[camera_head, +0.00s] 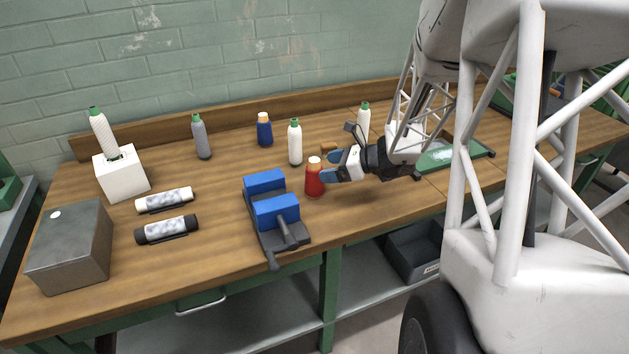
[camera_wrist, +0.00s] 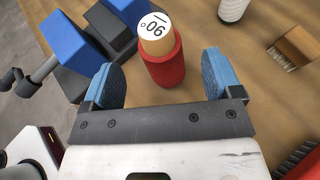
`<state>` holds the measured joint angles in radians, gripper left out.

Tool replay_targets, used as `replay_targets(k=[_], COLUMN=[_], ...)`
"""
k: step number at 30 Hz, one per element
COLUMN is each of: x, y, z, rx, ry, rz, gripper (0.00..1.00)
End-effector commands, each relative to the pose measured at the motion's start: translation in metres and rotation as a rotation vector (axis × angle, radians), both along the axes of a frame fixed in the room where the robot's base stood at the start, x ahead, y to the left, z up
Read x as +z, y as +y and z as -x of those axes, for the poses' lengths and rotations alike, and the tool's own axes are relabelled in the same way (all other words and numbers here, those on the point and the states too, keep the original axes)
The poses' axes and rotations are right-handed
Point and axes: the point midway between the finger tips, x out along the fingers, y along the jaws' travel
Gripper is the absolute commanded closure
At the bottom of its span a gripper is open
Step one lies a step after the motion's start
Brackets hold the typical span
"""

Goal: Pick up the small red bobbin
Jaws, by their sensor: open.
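The small red bobbin (camera_head: 314,181) stands upright on the wooden bench, just right of the blue-jawed vise. Its top is tan with a white label on the end. In the wrist view the bobbin (camera_wrist: 164,62) stands ahead of and partly between the two blue finger pads. My gripper (camera_head: 328,166) is open, and no contact with the bobbin is visible. In the wrist view my gripper (camera_wrist: 160,80) shows a gap on both sides of the bobbin, and its lower part is near the palm bar.
The blue vise (camera_head: 272,212) stands close on the left. A wooden brush (camera_wrist: 294,45) lies to the right in the wrist view. A grey box (camera_head: 70,247) sits at the far left.

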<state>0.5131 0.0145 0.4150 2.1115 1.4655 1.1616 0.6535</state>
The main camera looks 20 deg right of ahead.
Motion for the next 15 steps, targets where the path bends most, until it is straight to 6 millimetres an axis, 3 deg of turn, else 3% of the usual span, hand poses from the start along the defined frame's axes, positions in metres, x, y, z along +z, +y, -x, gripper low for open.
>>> replay_targets(k=[7, 15], x=[-0.003, -0.012], y=[0.005, 0.024], z=[-0.004, -0.019], rx=[0.002, 0.002], ry=[0.001, 0.002], rz=[0.000, -0.001], gripper=[0.15, 0.15])
